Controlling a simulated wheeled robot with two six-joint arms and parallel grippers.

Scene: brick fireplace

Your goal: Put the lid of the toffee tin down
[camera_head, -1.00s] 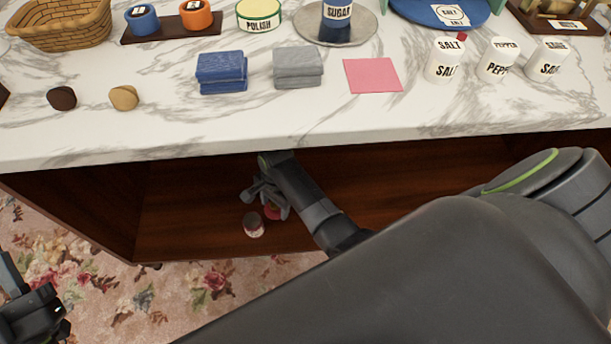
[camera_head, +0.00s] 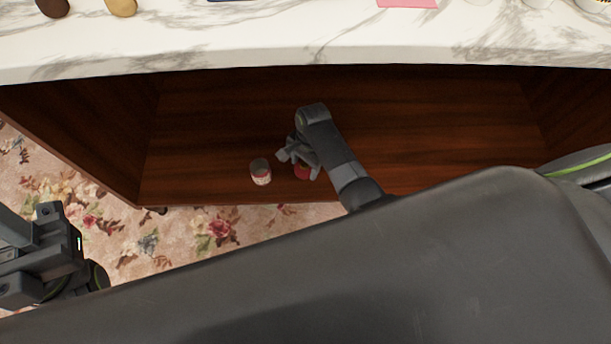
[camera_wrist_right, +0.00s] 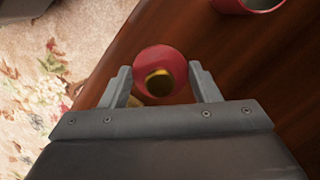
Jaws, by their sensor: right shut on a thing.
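My right gripper (camera_head: 297,158) is low in the open wooden cabinet, near its front edge. In the right wrist view this gripper (camera_wrist_right: 163,82) is shut on the round red lid (camera_wrist_right: 160,68), which has a gold knob. A little of the lid's red (camera_head: 302,173) shows under the gripper in the head view. I cannot tell whether the lid touches the shelf. The toffee tin (camera_head: 261,172) stands upright just left of the gripper, apart from it. Its red rim (camera_wrist_right: 236,5) shows at the top of the wrist view. My left gripper (camera_head: 75,245) is at the left edge; its jaws are unclear.
The dark wooden shelf (camera_head: 440,130) is clear to the right of and behind the gripper. The marble counter (camera_head: 270,45) overhangs the cabinet. The shelf's front edge drops to a flowered carpet (camera_head: 190,235). A cabinet side wall (camera_head: 90,130) stands at the left.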

